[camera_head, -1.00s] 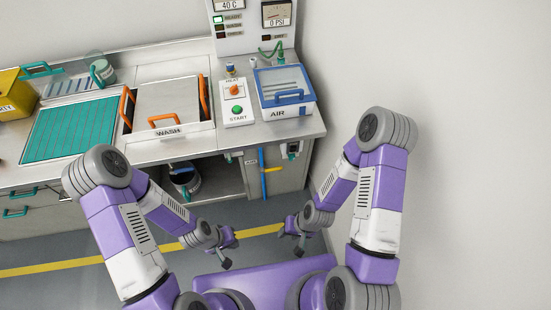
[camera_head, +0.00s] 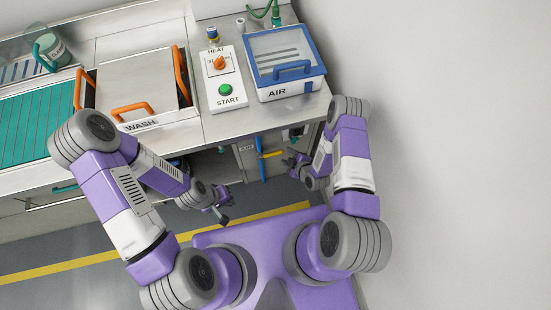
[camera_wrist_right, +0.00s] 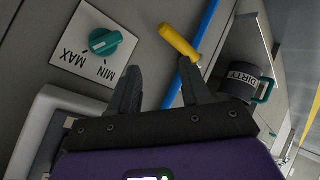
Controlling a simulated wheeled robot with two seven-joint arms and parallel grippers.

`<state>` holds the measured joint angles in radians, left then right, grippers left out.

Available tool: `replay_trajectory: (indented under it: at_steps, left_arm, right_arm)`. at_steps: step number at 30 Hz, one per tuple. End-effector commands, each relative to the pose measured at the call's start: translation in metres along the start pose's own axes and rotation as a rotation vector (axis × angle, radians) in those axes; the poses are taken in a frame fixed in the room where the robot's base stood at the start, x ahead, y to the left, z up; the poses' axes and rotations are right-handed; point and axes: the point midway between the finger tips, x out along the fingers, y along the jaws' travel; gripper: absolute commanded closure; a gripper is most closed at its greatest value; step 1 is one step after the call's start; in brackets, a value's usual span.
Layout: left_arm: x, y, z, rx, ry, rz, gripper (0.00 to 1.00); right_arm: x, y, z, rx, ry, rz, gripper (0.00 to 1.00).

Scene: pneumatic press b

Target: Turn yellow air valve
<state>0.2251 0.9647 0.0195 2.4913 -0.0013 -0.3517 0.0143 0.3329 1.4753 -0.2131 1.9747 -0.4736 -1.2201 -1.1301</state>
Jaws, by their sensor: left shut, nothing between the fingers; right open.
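The yellow air valve handle (camera_head: 271,154) sticks out sideways from a blue vertical pipe (camera_head: 262,167) on the cabinet front below the counter. In the right wrist view the yellow handle (camera_wrist_right: 180,43) lies beyond the fingertips, nearer the right-hand finger, with the blue pipe (camera_wrist_right: 207,24) beside it. My right gripper (camera_wrist_right: 158,78) is open and empty, facing the cabinet. In the head view my right gripper (camera_head: 292,164) is just right of the valve, partly hidden by its wrist. My left gripper (camera_head: 223,212) is shut and empty, below and left of the valve.
A teal MIN/MAX knob (camera_wrist_right: 104,41) is left of the valve in the wrist view. A mug labelled DIRTY (camera_wrist_right: 240,82) shows at right. The blue-lidded AIR box (camera_head: 285,85) and START panel (camera_head: 225,78) stand on the counter. A wall (camera_head: 450,150) closes the right side.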

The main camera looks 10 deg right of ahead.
Motion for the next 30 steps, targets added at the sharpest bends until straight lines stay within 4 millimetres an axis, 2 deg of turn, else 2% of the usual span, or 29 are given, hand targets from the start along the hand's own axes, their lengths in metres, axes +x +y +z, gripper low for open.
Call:
replay_trajectory:
  at_steps: [1,3,6,10,16,24,30]
  left_arm:
    - [0.022,-0.008,-0.001,0.000,0.000,0.000,1.00]
    - [0.035,-0.013,-0.002,0.000,0.001,0.000,1.00]
    - [0.049,-0.018,-0.003,0.000,0.001,0.000,1.00]
    - [0.058,-0.021,-0.003,0.000,0.001,0.000,1.00]
    - [0.064,-0.024,-0.004,0.001,0.001,0.000,1.00]
    - [0.079,-0.029,-0.004,0.001,0.001,0.000,1.00]
    - [0.084,-0.031,-0.004,0.001,0.001,0.000,1.00]
  right_arm:
    - [0.020,-0.016,0.018,-0.145,0.058,0.054,0.53]
    - [0.032,-0.024,0.026,-0.334,0.132,0.139,0.53]
    - [0.040,-0.035,0.032,-0.542,0.211,0.248,0.53]
    - [0.041,-0.045,0.033,-0.702,0.271,0.346,0.53]
    - [0.050,-0.045,0.028,-0.771,0.296,0.396,0.53]
    - [0.088,-0.034,0.011,-0.768,0.295,0.395,0.53]
    - [0.104,-0.029,0.003,-0.767,0.292,0.394,0.53]
